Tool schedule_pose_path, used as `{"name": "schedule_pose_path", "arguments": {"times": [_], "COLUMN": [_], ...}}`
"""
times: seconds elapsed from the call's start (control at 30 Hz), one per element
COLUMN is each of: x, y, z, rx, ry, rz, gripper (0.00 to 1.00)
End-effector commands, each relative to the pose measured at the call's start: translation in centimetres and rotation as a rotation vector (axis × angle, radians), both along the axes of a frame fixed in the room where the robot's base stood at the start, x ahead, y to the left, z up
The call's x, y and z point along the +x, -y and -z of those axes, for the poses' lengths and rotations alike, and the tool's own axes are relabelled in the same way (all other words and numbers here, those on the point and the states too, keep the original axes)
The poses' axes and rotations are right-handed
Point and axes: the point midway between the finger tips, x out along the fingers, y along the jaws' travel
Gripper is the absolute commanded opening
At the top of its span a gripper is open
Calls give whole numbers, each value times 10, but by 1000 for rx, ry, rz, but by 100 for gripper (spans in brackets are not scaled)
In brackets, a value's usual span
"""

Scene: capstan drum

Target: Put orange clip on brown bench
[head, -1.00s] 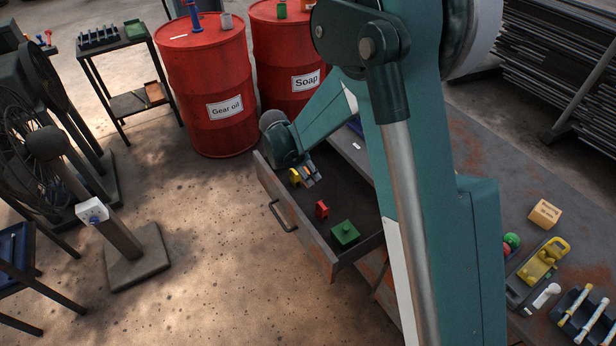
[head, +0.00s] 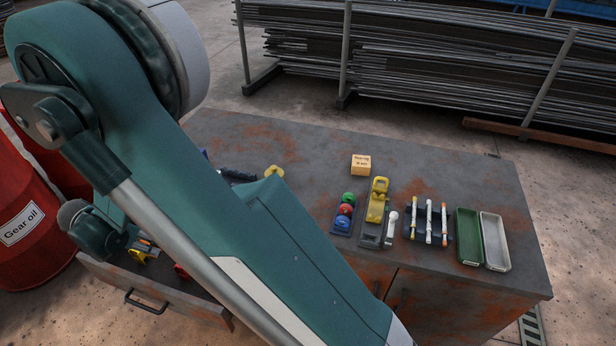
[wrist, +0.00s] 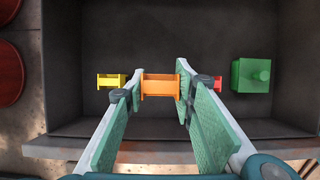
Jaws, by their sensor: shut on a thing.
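The orange clip (wrist: 160,86) is between the fingertips of my gripper (wrist: 158,88) in the wrist view. The gripper is shut on it, with one finger on each side. Both are at the open drawer (head: 160,300), inside its outline as seen from above. In the head view my gripper (head: 146,246) is small and the clip is hard to make out. A grey workbench (head: 310,160) with rust-brown patches fills the middle of the head view. No other bench shows there now.
In the wrist view a yellow clip (wrist: 108,81) is close left of the gripper, a red piece (wrist: 217,85) close right, and a green block (wrist: 251,75) farther right. Bench top holds a tan box (head: 361,165), a yellow tool (head: 377,200) and trays (head: 469,237). Bare bench lies behind them.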

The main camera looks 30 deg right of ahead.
Motion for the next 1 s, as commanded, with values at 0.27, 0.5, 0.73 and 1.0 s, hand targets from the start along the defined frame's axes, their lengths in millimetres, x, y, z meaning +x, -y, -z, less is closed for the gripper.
{"name": "schedule_pose_path", "arguments": {"times": [0.27, 0.5, 0.73, 1.0], "x": [0, -1, 0, 0], "y": [0, 0, 0, 0], "z": [-33, -86, -148, -205], "rx": [0, 0, 0, 0], "ry": [0, 0, 0, 0], "rz": [0, 0, 0, 0], "gripper": [18, 18, 18, 18]}}
